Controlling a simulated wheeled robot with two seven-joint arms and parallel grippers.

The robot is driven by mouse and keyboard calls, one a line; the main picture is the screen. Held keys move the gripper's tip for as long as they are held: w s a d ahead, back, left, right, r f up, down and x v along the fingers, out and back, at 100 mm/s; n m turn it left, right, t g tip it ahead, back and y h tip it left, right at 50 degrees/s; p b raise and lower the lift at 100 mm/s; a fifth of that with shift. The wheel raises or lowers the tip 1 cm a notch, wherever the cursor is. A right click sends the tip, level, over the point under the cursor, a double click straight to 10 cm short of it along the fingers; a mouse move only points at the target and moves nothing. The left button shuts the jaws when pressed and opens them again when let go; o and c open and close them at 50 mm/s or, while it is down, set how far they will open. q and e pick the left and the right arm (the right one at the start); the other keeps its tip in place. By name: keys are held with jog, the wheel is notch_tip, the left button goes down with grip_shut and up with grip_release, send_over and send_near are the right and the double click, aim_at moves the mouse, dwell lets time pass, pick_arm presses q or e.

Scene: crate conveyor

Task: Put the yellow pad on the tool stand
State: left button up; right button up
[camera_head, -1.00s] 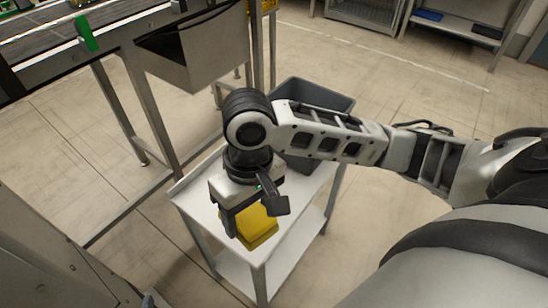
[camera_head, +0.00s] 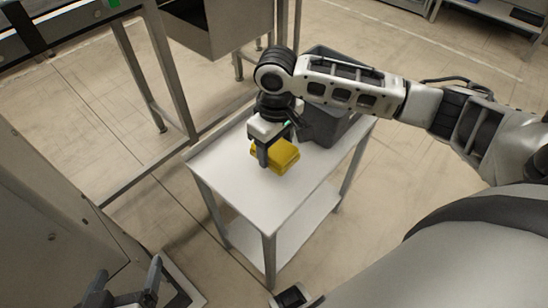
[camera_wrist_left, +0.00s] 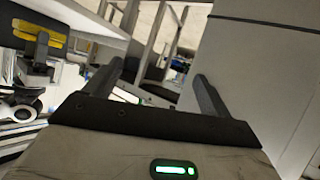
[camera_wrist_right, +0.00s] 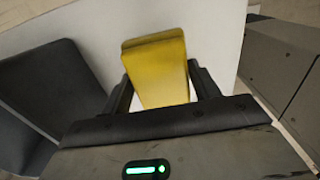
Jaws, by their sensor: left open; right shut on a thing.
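The yellow pad (camera_head: 280,157) is between the fingers of my right gripper (camera_head: 282,150), which is shut on it. It is over the white top of the tool stand (camera_head: 235,180), left of a grey bin. In the right wrist view the pad (camera_wrist_right: 158,72) sits between both fingers with the white top behind it. I cannot tell if the pad touches the top. My left gripper (camera_head: 128,284) is open and empty at the lower left of the head view, its two fingers apart in the left wrist view (camera_wrist_left: 158,88).
The grey bin (camera_head: 345,128) takes up the far right end of the stand. A metal frame with a chute (camera_head: 215,30) stands behind it. A grey cabinet (camera_head: 50,215) is at the left. The stand's near and left top is clear.

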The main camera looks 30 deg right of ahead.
aim_at(273, 155)
jog(key=shift+w+d+f, duration=0.1)
jog(key=shift+w+f, duration=0.6)
jog(key=shift+f, duration=0.2)
notch_tip(273, 155, down, 2)
jog(key=shift+f+b, duration=0.2)
jog(key=shift+b, duration=0.55)
jog(key=shift+f, duration=0.3)
jog(key=o, duration=1)
pick_arm(q)
jog(key=f, duration=0.1)
jog(key=d+f, duration=0.1)
jog(key=f, duration=0.1)
jog(key=shift+w+g, duration=0.2)
jog(key=shift+g, duration=0.1)
jog(key=shift+a, duration=0.1)
